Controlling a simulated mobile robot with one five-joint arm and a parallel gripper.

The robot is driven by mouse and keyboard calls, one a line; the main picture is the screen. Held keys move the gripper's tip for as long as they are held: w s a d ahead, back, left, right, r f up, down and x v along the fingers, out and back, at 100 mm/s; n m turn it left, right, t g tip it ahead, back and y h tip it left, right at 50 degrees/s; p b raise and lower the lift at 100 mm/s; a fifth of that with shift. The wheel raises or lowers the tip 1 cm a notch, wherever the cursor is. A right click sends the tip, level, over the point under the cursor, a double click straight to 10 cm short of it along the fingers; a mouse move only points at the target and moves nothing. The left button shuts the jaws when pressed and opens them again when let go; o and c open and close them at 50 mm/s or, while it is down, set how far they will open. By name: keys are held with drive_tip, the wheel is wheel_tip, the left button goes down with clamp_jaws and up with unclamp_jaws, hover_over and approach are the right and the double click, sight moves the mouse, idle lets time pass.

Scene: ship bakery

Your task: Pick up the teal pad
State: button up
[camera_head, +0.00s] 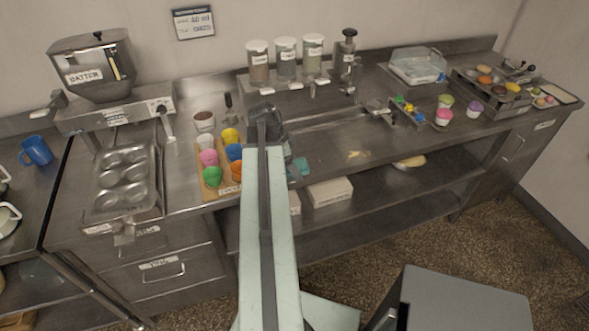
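A small teal item (299,168), which looks like the teal pad, lies at the front edge of the steel counter, just right of my arm. My arm hides part of it, so its full shape does not show. My gripper (268,112) is the dark end of my arm, over the counter and farther back than the teal item. The arm's own links cover its fingers, so I cannot tell whether it is open or holds anything.
A wooden tray (207,196) of colored cups stands left of my arm. Farther left are a muffin tin (104,211) and a batter hopper (91,68). Several jars (286,62) stand behind. A grey box-like surface (465,302) is at lower right.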

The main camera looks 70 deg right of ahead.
drive_tip(key=c, duration=1.4)
drive_tip(key=shift+c, duration=0.2)
wheel_tip(320, 180, up, 11)
drive_tip(key=p, duration=1)
drive_tip(key=shift+f+p, duration=0.2)
drive_tip(key=shift+p, duration=0.1)
